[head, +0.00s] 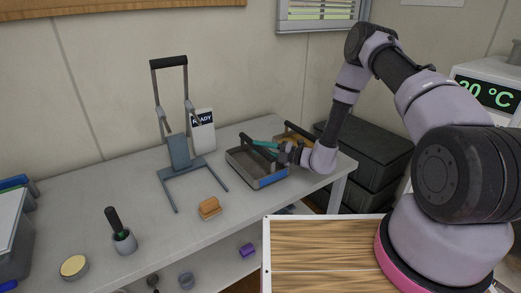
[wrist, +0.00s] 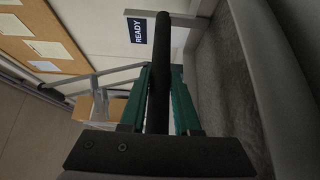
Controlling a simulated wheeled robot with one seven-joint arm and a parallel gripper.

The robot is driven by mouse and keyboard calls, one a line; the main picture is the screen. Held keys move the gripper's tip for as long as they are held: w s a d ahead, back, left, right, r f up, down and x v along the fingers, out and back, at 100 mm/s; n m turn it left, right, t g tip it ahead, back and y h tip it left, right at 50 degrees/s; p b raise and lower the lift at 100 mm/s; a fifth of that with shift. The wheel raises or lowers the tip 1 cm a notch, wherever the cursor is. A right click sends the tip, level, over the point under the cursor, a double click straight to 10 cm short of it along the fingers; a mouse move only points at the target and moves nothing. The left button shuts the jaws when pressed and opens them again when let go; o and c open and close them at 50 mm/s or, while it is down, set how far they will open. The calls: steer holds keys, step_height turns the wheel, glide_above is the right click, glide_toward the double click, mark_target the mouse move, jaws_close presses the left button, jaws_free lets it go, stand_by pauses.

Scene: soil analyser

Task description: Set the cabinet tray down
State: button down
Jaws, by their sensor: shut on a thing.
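A grey metal tray (head: 245,166) with a blue strip on its near side is at the right part of the bench top. In the wrist view its grey floor and wall (wrist: 283,100) fill the right side. My gripper (head: 264,145) reaches in from the right, over the tray. In the wrist view its teal fingers (wrist: 160,85) are shut on the tray's black bar handle (wrist: 164,45). The tray looks level, on or just above the bench; I cannot tell whether its underside touches.
A second tray with orange-brown contents (head: 291,140) stands right behind. A blue-grey frame with a black handle (head: 179,152) and a READY display (head: 203,130) stand to the left. A tan block (head: 209,208) lies in front. Bare bench (head: 110,190) lies further left.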

steer(key=shift+f, duration=0.2)
steer(key=c, duration=0.6)
jaws_free()
steer(key=shift+f, duration=0.15)
